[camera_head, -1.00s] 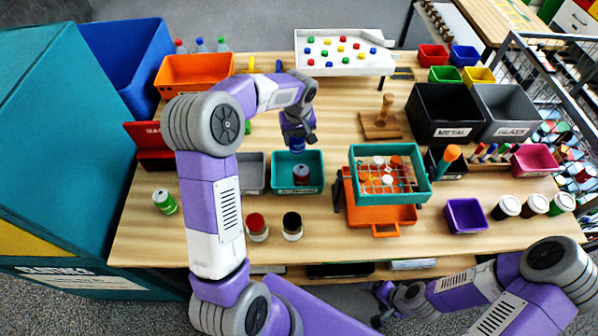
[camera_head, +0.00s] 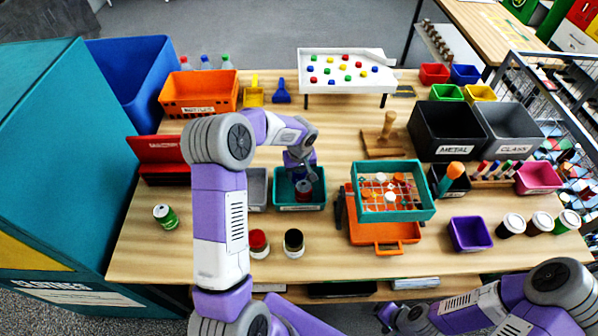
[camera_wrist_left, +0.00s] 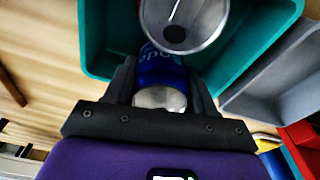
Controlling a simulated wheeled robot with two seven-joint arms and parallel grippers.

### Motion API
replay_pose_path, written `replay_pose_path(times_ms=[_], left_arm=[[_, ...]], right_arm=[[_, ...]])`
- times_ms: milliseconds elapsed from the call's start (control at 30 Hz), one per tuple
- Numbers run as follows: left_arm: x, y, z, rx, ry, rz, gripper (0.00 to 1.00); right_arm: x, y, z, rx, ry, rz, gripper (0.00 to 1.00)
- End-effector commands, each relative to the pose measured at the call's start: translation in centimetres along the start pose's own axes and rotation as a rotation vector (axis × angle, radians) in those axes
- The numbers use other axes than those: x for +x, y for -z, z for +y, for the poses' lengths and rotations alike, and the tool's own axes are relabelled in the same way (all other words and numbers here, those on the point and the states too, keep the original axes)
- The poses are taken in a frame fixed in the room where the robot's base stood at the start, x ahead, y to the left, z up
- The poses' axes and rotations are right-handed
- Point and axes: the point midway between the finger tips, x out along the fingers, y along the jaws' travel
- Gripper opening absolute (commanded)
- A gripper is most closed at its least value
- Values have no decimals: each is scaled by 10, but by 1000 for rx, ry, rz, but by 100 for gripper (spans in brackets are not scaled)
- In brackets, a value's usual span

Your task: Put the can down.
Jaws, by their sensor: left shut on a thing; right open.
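My left gripper (camera_head: 301,166) is shut on a blue can (camera_wrist_left: 160,70). It holds the can at the teal bin (camera_head: 300,207), low over its far part. In the left wrist view the blue can sits between the two black fingers, with its silver end toward the camera. A red can (camera_head: 304,193) stands in the teal bin just in front of the gripper. In the left wrist view a silver can end (camera_wrist_left: 185,22) shows close beside the blue can. Whether the blue can touches the bin floor cannot be seen. My right gripper (camera_head: 388,316) is open and empty at the bottom edge.
A grey bin (camera_head: 256,190) adjoins the teal bin on the left. Two jars (camera_head: 259,243) stand in front. An orange tray with a teal wire-topped crate (camera_head: 427,213) is to the right. Bare wood lies behind the bin.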

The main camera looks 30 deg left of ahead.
Motion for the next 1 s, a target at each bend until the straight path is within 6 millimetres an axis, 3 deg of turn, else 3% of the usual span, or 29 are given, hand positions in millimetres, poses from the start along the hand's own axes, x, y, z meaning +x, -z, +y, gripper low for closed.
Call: replay_pose_path(times_ms=[200, 233, 400, 767, 867, 1000], left_arm=[[8, -1, 0, 0, 0, 1, 27], [7, -1, 0, 0, 0, 0, 58], [6, -1, 0, 0, 0, 0, 80], [2, 0, 0, 0, 0, 0, 80], [-8, 1, 0, 0, -1, 2, 80], [-39, 1, 0, 0, -3, 5, 80]], right_arm=[[8, 0, 3, 0, 0, 0, 82], [8, 0, 3, 0, 0, 0, 82], [6, 0, 2, 0, 0, 0, 82], [2, 0, 1, 0, 0, 0, 82], [-4, 0, -2, 0, 0, 0, 82], [-5, 0, -2, 0, 0, 0, 82]])
